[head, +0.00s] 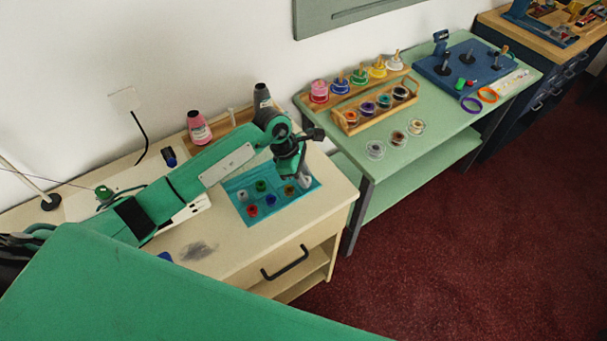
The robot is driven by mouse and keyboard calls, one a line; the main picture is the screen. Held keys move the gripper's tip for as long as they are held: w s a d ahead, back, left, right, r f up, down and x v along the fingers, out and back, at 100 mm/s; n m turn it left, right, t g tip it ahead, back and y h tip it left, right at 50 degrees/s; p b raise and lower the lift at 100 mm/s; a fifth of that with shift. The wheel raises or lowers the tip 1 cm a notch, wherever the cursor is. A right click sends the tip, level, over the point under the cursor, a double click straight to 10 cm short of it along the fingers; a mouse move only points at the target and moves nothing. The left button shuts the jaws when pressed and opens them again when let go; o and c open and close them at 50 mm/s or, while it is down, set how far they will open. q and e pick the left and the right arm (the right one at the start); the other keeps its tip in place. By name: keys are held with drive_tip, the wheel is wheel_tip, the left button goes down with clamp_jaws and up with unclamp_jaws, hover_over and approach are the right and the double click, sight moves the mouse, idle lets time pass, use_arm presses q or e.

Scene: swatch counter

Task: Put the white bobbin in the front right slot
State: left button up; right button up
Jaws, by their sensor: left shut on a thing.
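A teal tray (240,216) lies on the cream table, with small bobbins in rows. My left gripper (303,172) reaches down over the right end of the tray, shut on the white bobbin (306,182). The bobbin is low, at the right end of the front row; I cannot tell whether it touches the tray. A red bobbin (252,211), a blue bobbin (270,200) and a brown bobbin (289,190) stand along the front row. A green bobbin (261,185) and a pale grey bobbin (242,196) stand behind. The gripper hides the back right part. My right gripper is out of view.
A pink bottle (198,129) and a dark bottle (262,96) stand behind my left arm. A green table (440,122) with a wooden rack (350,128) and spools stands to the right.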

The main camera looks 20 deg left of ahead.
use_arm(q)
drive_tip(key=o, duration=0.6)
drive_tip(key=shift+o, duration=0.2)
drive_tip(key=shift+r, duration=0.1)
drive_tip(key=shift+a+r, duration=0.15)
drive_tip(key=shift+r, duration=0.1)
drive_tip(key=b+v, duration=0.2)
drive_tip(key=v, duration=0.9)
drive_tip(key=shift+r, duration=0.25)
